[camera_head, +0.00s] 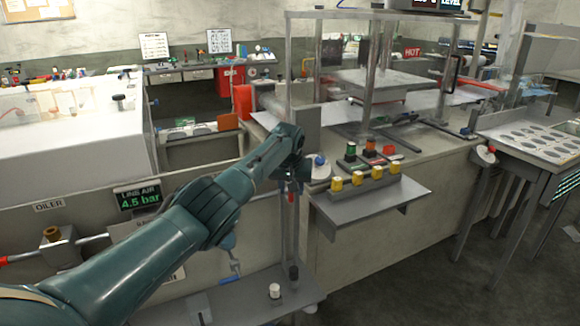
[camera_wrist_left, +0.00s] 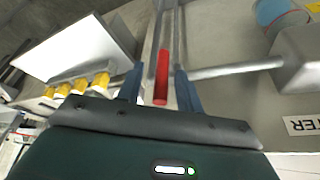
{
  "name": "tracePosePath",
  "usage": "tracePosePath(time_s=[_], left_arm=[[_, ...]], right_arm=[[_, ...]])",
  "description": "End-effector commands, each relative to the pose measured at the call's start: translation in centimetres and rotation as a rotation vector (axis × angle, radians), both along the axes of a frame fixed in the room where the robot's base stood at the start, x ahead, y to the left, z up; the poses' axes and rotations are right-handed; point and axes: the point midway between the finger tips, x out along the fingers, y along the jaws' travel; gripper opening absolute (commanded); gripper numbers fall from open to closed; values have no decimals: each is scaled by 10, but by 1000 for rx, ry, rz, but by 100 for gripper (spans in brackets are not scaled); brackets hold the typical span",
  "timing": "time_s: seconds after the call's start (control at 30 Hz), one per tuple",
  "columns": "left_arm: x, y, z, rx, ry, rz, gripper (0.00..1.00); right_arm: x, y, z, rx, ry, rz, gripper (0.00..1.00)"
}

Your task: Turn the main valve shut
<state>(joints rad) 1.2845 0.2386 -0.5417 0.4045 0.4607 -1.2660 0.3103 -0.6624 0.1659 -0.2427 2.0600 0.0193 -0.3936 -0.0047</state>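A red lever handle (camera_wrist_left: 162,78), which may be the main valve's, stands on a grey pipe run in the left wrist view. My left gripper (camera_wrist_left: 159,73) is open, its two blue fingers on either side of the handle with a gap at each side. In the head view the arm reaches from the left to the bench front, and the gripper (camera_head: 297,174) points away from me there. A small red part (camera_head: 291,197) shows just below it. The fingertips are mostly hidden in the head view. My right gripper is not in view.
A shelf with several yellow-topped buttons (camera_head: 357,179) juts out right of the gripper. A display (camera_head: 139,197) reads LINE AIR 4.5 bar. A low grey ledge (camera_head: 250,297) runs underneath.

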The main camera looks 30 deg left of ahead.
Motion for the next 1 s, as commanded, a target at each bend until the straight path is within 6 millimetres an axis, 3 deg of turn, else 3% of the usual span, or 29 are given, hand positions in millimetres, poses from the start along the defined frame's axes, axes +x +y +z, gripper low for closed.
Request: tracePosePath(time_s=[0.27,0.63,0.8,1.0], left_arm=[[-13,-3,34,2,-4,0,36],[-37,-13,96,2,-4,1,36],[-43,-15,110,2,-2,3,36],[-44,-15,113,2,0,3,36]], right_arm=[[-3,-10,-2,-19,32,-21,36],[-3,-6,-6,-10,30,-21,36],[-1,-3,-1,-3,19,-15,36],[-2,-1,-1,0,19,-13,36]])
